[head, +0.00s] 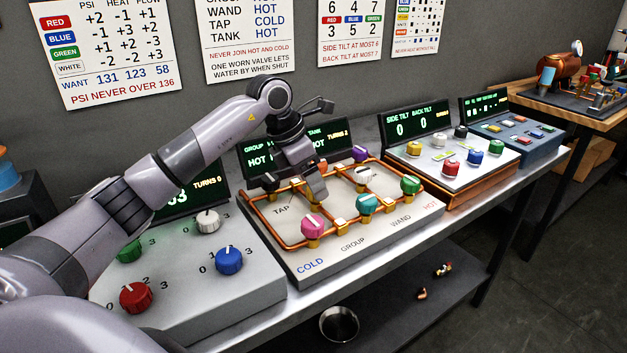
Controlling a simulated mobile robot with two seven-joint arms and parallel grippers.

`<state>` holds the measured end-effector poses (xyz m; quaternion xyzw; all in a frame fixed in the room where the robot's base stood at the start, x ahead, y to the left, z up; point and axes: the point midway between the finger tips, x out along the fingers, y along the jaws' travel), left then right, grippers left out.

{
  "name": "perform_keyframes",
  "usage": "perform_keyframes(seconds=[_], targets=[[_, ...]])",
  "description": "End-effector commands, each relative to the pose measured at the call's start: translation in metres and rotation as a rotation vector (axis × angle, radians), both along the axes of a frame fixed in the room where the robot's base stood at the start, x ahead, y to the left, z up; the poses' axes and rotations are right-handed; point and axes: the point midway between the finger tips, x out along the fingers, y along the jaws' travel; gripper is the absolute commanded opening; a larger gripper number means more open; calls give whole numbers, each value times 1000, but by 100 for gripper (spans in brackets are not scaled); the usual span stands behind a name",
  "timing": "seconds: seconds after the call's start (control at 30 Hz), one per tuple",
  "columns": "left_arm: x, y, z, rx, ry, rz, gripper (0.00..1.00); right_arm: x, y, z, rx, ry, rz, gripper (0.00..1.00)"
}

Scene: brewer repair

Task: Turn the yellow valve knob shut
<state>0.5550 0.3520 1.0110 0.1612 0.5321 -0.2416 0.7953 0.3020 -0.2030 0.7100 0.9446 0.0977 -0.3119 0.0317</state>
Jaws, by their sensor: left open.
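The valve panel (353,251) is a pale board with copper pipes (271,230) and coloured knobs. My left arm reaches in from the left, and its gripper (312,190) points down over the middle of this panel. The gripper is open, and its fingers are near the pipes between the TAP label and the pink knob (313,224). I cannot make out a yellow valve knob on this panel; the gripper hides part of it. A teal knob (367,203), a green knob (410,186), a purple knob (360,154) and a black knob (268,181) show. My right gripper is not in view.
A grey panel (225,290) with red, green, blue and white knobs stands at the left. A tilt panel (481,174) to the right carries several knobs, one of them yellow (414,148). Dark display screens stand behind the panels. A metal bowl (339,324) sits on the shelf below.

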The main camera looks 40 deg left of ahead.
Motion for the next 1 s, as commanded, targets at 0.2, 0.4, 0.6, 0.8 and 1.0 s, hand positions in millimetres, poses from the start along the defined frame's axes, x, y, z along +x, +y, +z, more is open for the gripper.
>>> perform_keyframes(seconds=[0.2, 0.4, 0.6, 0.8, 1.0], targets=[[4, -2, -12, 0, 0, 1, 67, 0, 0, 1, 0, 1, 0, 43], [4, -3, -12, 0, 0, 1, 67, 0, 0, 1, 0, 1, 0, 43], [4, -3, -12, 0, -1, 0, 11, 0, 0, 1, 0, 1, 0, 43], [4, -3, -12, 1, -2, 7, 11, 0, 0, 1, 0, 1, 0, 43], [4, -3, -11, 0, -2, 62, 11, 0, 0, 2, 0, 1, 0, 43]])
